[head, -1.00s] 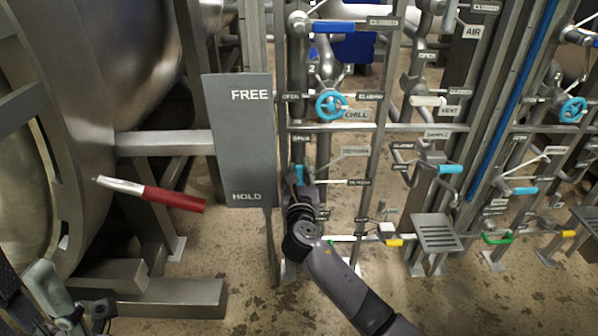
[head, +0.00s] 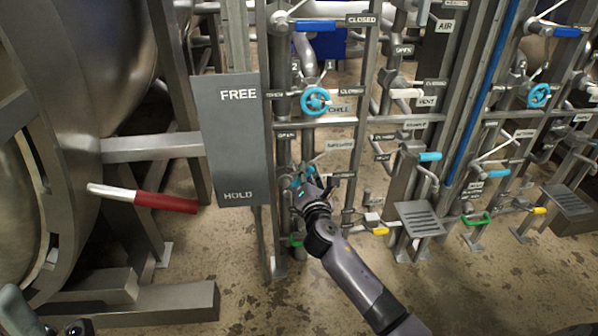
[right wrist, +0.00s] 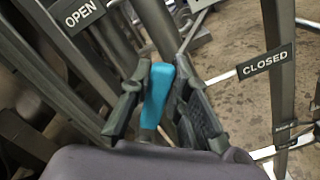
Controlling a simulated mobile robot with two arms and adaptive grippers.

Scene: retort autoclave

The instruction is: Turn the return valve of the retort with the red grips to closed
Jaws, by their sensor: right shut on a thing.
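My right gripper (head: 306,188) is shut on a cyan lever grip (head: 303,171) low on the pipe stand behind the grey FREE/HOLD panel. In the right wrist view the cyan grip (right wrist: 156,95) stands between the two dark fingers of the right gripper (right wrist: 158,100). An OPEN plate (right wrist: 82,14) is at upper left there and a CLOSED plate (right wrist: 265,61) at right; the grip lies between them. The valve body is mostly hidden by my gripper. A red-gripped lever (head: 165,202) sticks out by the left vessel. Of my left gripper, only unclear dark parts (head: 74,329) show at the bottom left.
The grey FREE/HOLD panel (head: 237,150) stands close left of my right gripper. A blue handwheel (head: 315,100) is above it. Upright posts and crossbars crowd the stand. A grey slotted step (head: 420,217) is to the right. The floor in front is clear.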

